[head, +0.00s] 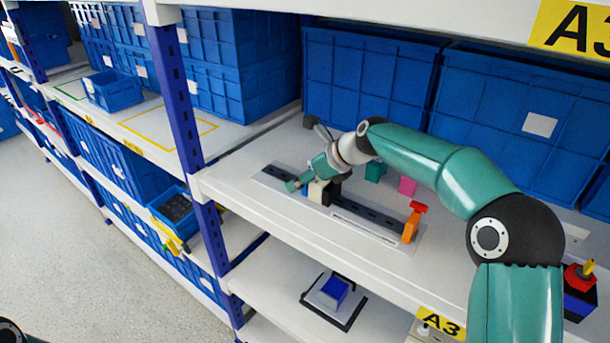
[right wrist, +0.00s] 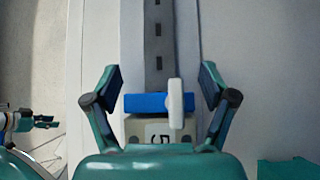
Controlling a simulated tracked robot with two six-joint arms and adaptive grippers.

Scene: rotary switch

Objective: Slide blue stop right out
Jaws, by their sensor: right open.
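The blue stop (right wrist: 146,104) lies across the dark slotted rail (right wrist: 158,50) in the right wrist view. A white lever (right wrist: 175,103) stands at its right part. Just below it in that view is a cream block (right wrist: 136,128) with a label; I cannot tell if they touch. My right gripper (right wrist: 161,82) is open, its fingers on either side of the rail, apart from the stop. In the head view my right gripper (head: 293,185) is over the rail's left part and largely hides the stop. My left gripper (right wrist: 45,122) seems to show small at the wrist view's left edge.
The rail (head: 365,216) runs along the shelf to an orange stop (head: 411,226) with a red lever. A teal block (head: 375,172) and a pink block (head: 407,186) stand behind it. Large blue crates (head: 365,80) close off the back. A blue upright (head: 178,95) stands at left.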

